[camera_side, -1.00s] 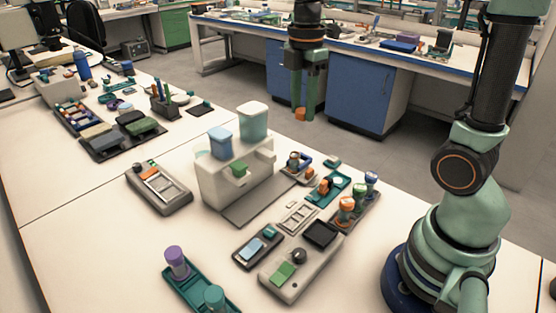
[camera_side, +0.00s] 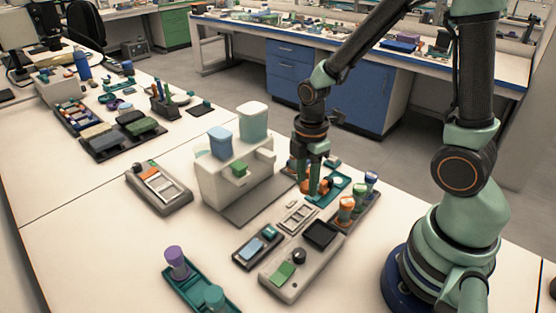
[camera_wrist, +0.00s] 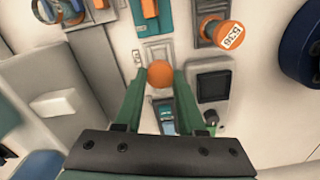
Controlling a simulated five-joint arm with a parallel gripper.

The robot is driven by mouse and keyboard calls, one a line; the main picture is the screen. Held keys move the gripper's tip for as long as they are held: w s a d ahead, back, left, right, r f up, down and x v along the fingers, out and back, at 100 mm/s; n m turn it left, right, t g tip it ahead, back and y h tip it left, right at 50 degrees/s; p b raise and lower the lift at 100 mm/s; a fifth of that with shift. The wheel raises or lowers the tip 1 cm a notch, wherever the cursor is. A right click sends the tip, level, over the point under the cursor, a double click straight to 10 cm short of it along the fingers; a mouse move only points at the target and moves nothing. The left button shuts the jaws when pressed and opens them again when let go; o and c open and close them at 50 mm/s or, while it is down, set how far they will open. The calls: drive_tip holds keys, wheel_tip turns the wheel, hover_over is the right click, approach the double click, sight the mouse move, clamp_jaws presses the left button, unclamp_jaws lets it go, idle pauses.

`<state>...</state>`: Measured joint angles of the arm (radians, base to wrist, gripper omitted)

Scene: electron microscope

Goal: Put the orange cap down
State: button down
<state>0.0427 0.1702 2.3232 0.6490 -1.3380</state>
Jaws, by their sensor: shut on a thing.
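The orange cap (camera_wrist: 160,74) sits between the two green fingertips of my gripper (camera_wrist: 158,88) in the wrist view. In the side view my gripper (camera_side: 314,186) points down over the bench, close to the teal tray (camera_side: 340,186). It is shut on the cap, whose orange edge shows beside the fingers (camera_side: 305,187). I cannot tell whether the cap touches anything below it.
An orange-topped vial (camera_side: 346,206) stands in a rack to the right, and its lettered top faces me in the wrist view (camera_wrist: 229,35). A white machine (camera_side: 213,185) stands to the left. A device with a black square (camera_side: 320,233) lies in front.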

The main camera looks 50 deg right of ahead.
drive_tip(key=shift+f, duration=3.05)
drive_tip(key=shift+f, duration=0.1)
drive_tip(key=c, duration=0.5)
unclamp_jaws()
wheel_tip(320, 180, up, 12)
drive_tip(key=shift+r, duration=0.15)
wheel_tip(320, 180, up, 6)
drive_tip(key=m+t, duration=0.3)
drive_tip(key=m, duration=0.3)
wheel_tip(320, 180, up, 4)
drive_tip(key=r+m+t, duration=0.1)
drive_tip(key=m+t, duration=0.1)
drive_tip(key=m, duration=0.4)
hover_over(304, 211)
drive_tip(key=s+a, duration=0.1)
drive_tip(key=s, duration=0.1)
drive_tip(key=shift+s+a+r+m+t, duration=0.1)
drive_tip(key=shift+r+m+t, duration=0.1)
drive_tip(key=shift+m, duration=0.5)
drive_tip(key=shift+s+r+m+t, duration=0.1)
drive_tip(key=shift+r+m, duration=0.05)
drive_tip(key=shift+m, duration=0.55)
